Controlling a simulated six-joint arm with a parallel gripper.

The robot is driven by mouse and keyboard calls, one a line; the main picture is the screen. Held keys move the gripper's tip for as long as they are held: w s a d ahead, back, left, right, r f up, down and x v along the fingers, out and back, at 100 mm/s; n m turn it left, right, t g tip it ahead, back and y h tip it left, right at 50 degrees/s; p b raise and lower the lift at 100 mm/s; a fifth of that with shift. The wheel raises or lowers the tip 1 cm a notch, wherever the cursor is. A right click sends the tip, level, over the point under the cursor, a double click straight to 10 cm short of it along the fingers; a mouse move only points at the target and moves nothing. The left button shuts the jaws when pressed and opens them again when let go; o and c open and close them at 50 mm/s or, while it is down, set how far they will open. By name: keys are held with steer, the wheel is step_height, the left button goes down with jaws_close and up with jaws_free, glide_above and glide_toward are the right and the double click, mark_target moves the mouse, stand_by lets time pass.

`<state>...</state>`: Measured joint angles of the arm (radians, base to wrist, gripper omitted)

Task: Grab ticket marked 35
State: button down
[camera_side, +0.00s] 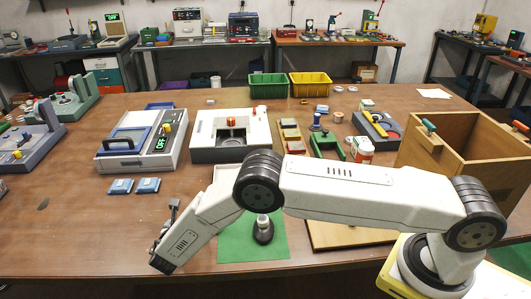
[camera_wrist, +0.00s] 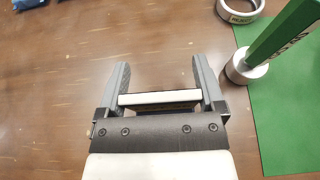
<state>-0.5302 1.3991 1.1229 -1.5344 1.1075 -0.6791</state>
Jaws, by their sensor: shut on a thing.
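In the wrist view, my gripper (camera_wrist: 160,66) has its two grey fingers on either side of a thin, flat piece with a white edge (camera_wrist: 160,98), and it is shut on this piece. The piece lies crosswise between the fingers, close to the palm. No number on it can be read, so I cannot tell whether it is the ticket marked 35. Bare brown table shows beyond the fingertips. In the side view, my arm reaches down to the left of the green mat (camera_side: 228,248), and the held piece cannot be made out there.
A green handle-like part on a grey cylinder (camera_wrist: 240,70) and a labelled ring (camera_wrist: 240,10) are right of my gripper. Two small blue pieces (camera_side: 121,186) (camera_side: 148,185) lie before a device with a green display (camera_side: 160,144). A wooden box (camera_side: 450,160) stands right.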

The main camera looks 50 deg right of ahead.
steer(key=shift+r, duration=0.55)
steer(key=s+d+r, duration=0.3)
steer(key=s+r, duration=0.7)
steer(key=s, duration=0.3)
steer(key=shift+s+r, duration=0.3)
steer(key=shift+r, duration=0.1)
steer(key=shift+d, duration=0.1)
